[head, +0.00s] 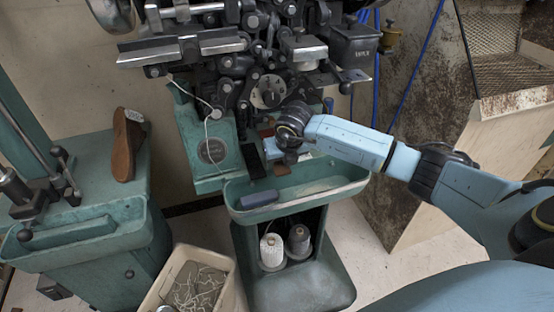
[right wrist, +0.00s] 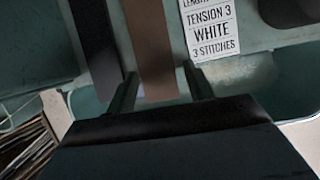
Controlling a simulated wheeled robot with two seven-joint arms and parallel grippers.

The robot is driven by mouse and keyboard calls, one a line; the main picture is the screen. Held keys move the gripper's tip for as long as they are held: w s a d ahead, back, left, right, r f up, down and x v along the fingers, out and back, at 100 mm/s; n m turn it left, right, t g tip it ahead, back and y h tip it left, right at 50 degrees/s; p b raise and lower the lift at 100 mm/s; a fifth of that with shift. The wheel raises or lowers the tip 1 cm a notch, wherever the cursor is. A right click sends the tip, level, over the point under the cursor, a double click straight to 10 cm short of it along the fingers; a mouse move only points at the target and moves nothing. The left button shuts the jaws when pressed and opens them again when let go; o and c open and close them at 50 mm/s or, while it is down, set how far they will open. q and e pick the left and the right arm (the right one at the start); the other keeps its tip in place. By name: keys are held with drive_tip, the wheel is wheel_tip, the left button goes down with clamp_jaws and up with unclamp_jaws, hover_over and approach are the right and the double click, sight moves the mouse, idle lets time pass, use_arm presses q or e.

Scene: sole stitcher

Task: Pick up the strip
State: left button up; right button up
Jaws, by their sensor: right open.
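In the right wrist view a flat brown strip (right wrist: 150,45) lies on the green machine surface. A black strip (right wrist: 97,40) lies to its left, and a white printed card (right wrist: 210,25) reading "TENSION 3 WHITE 3 STITCHES" to its right. My right gripper (right wrist: 162,88) is open, with its two fingers apart and the near end of the brown strip showing between them. I cannot tell whether they touch it. In the head view my right gripper (head: 287,158) is at the machine's front, partly hiding the strips. My left gripper is not in view.
The stitching machine (head: 270,90) rises just behind my gripper. Its green tray (head: 330,182) holds a dark blue block (head: 258,198). Thread spools (head: 272,250) stand below. A brown sole (head: 124,150) rests on the left bench, and a bin of scraps (head: 190,285) stands in front.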

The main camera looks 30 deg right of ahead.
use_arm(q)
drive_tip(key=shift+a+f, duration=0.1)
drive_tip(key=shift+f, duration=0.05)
use_arm(e)
drive_tip(key=shift+f, duration=0.1)
drive_tip(key=shift+f, duration=0.1)
drive_tip(key=c, duration=0.8)
drive_tip(key=shift+c, duration=0.2)
